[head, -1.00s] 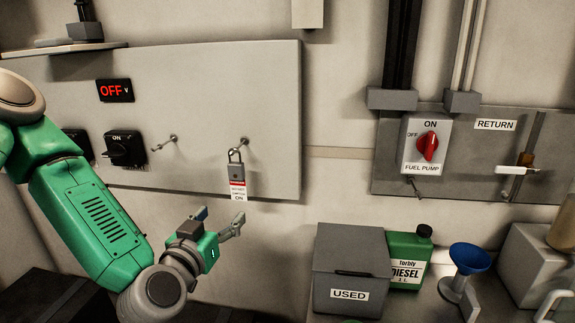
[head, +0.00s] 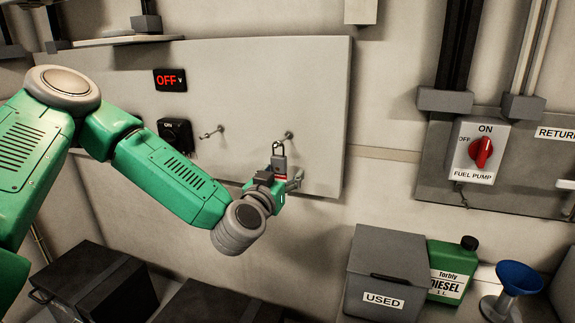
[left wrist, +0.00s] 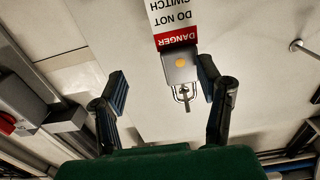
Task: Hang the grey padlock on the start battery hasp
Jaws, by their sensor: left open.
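The grey padlock (head: 279,161) hangs by its shackle at the right peg (head: 289,135) of the pale wall panel, with a red and white tag below it. In the left wrist view the padlock (left wrist: 180,66) appears upside down, between the fingertips and nearer the right-hand finger. My left gripper (head: 284,181) is open at the padlock and hides most of the tag in the head view. Whether a finger touches the padlock cannot be told. Another peg (head: 212,132) juts out beside the black rotary switch (head: 176,134). My right gripper is not in view.
An OFF display (head: 171,80) sits above the switch. Right of the panel are the fuel pump switch (head: 480,151), a grey USED box (head: 388,270), a green diesel can (head: 452,268) and a blue funnel (head: 519,277). Dark cases (head: 95,285) stand below my left arm.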

